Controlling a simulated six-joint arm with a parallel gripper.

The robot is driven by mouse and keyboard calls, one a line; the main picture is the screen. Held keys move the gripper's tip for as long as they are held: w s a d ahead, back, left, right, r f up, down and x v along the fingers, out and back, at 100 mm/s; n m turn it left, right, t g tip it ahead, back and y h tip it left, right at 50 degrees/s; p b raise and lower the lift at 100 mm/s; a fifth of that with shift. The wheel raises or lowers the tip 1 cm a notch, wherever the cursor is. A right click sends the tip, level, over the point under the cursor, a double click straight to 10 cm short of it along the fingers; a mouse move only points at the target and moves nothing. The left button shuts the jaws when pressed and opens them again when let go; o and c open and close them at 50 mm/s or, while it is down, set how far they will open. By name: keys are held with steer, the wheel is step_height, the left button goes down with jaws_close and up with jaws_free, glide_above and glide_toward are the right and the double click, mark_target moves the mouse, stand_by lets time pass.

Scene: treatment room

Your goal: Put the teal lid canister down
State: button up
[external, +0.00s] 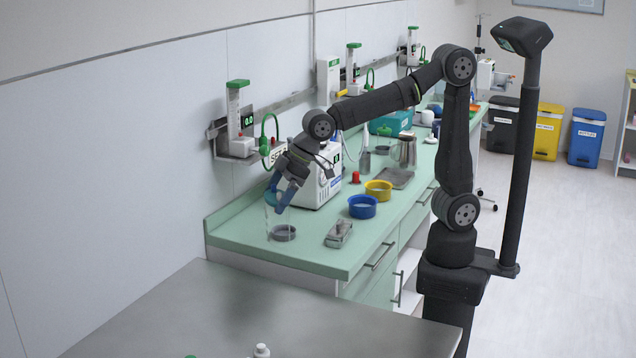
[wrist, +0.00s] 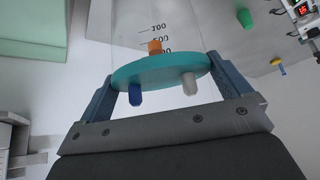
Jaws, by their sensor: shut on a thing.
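The teal lid canister (external: 279,214) is a clear jar with a teal lid (wrist: 160,70). The wrist view shows volume marks on its clear wall, and orange, blue and white ports on the lid. My gripper (external: 275,195) is shut on the lid, one finger on each side, and it shows close up in the wrist view (wrist: 163,80). The canister hangs below my gripper over the near-left end of the green counter. A grey ring (external: 284,233) lies on the counter at its lower end. I cannot tell whether the canister's bottom touches the ring or the counter.
A blue bowl (external: 362,207), a yellow bowl (external: 378,190) and a small metal box (external: 338,234) stand to the right on the green counter (external: 318,262). A white machine (external: 322,187) stands just behind my gripper. Wall-mounted units (external: 239,120) hang above.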

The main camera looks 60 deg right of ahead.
mark_target(268, 236)
steer(key=f, duration=0.4)
steer(key=a+f, duration=0.1)
steer(key=f, duration=0.2)
steer(key=shift+s, duration=0.2)
steer(key=s+a+f, duration=0.3)
steer(key=a+f, duration=0.7)
steer(key=shift+s, duration=0.4)
steer(key=shift+f, duration=0.25)
steer(key=o, duration=1.1)
steer(key=shift+c, duration=0.2)
